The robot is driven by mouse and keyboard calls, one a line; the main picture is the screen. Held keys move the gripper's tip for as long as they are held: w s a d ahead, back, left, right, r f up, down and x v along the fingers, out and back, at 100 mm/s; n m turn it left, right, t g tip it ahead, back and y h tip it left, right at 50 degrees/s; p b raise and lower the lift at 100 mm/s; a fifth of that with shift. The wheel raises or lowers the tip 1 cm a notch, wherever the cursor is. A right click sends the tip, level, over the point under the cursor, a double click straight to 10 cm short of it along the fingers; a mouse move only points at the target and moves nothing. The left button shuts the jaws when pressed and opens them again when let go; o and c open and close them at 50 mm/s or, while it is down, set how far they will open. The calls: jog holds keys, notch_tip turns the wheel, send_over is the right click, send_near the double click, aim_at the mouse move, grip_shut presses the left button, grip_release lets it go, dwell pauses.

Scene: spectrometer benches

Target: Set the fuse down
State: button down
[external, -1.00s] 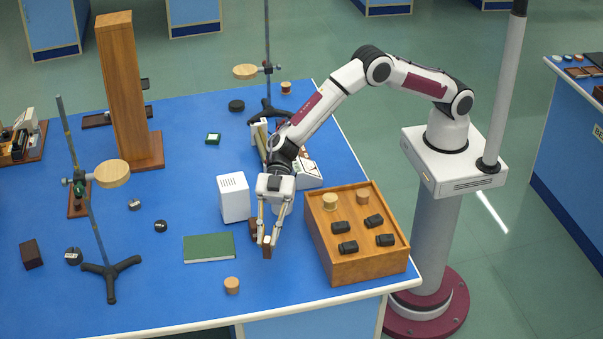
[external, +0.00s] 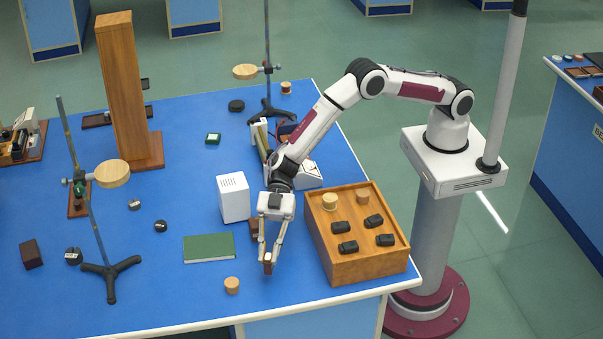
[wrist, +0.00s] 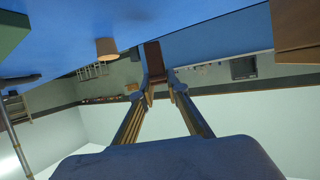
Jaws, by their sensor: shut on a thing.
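My gripper (external: 268,259) is shut on a small brown block-shaped fuse (external: 267,267), which hangs below the fingertips. In the wrist view the fuse (wrist: 154,62) sits between the two fingertips (wrist: 157,88). It is over the blue bench, between the green book and the wooden box. Whether its lower end touches the bench top (external: 180,285) cannot be told.
A wooden box (external: 362,269) with black pieces and corks stands right of my gripper. A green book (external: 209,248) lies to the left, a cork (external: 232,285) in front. A white box (external: 233,198) stands behind. The bench's front edge is close.

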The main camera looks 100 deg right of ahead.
aim_at(268, 266)
jog(key=shift+f, duration=1.85)
jog(key=shift+f, duration=0.15)
jog(key=c, duration=2)
grip_release()
jog(key=shift+s+d+r, duration=0.15)
jog(key=shift+d+r, duration=0.2)
jog(key=shift+v, duration=3.35)
